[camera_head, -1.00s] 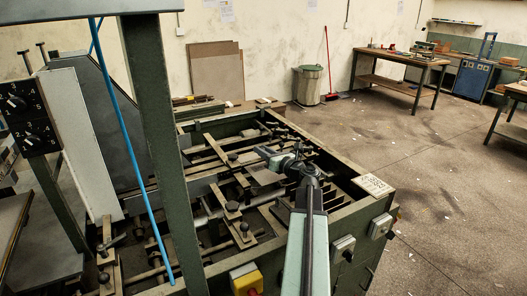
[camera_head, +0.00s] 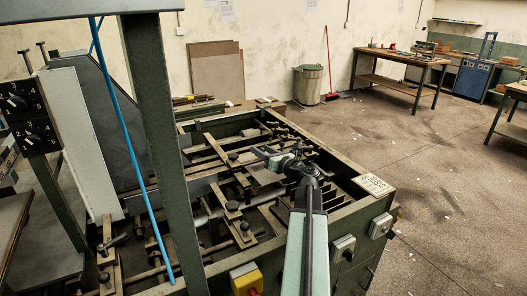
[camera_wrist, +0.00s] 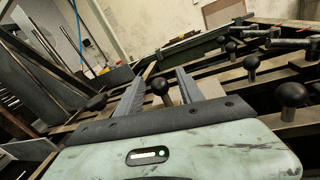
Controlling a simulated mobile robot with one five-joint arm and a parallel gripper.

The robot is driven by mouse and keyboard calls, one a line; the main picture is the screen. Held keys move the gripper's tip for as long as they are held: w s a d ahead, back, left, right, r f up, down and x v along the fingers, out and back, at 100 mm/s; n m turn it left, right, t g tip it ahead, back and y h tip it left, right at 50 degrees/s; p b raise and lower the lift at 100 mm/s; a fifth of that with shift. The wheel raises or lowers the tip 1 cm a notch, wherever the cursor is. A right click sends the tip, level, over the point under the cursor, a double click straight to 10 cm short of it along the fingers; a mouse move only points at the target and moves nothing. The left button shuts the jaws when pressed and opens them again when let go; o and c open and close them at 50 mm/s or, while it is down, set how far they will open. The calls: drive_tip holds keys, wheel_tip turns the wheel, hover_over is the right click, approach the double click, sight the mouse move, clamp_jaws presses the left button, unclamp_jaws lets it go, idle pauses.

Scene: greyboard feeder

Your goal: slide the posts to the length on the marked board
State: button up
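Several posts with dark round knobs stand on the bars of the feeder frame, among them one at the front (camera_head: 244,227) and one in the middle (camera_head: 232,206). My gripper (camera_head: 262,152) is over the far middle of the frame. In the wrist view my gripper (camera_wrist: 160,76) is open, its two grey fingers apart. A dark-knobbed post (camera_wrist: 161,86) shows between the fingers; I cannot tell whether they touch it. Another knob (camera_wrist: 291,95) is to the right. The marked board (camera_head: 373,185), a small pale plate, lies on the frame's right corner; its writing is too small to read.
A green upright column (camera_head: 158,130) and a blue hose (camera_head: 135,165) stand at the left front. A yellow switch box (camera_head: 246,280) is on the front face. The floor to the right is open, with a workbench (camera_head: 400,57) behind.

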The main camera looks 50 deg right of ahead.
drive_tip(key=s, duration=0.7)
drive_tip(key=shift+s+a, duration=0.4)
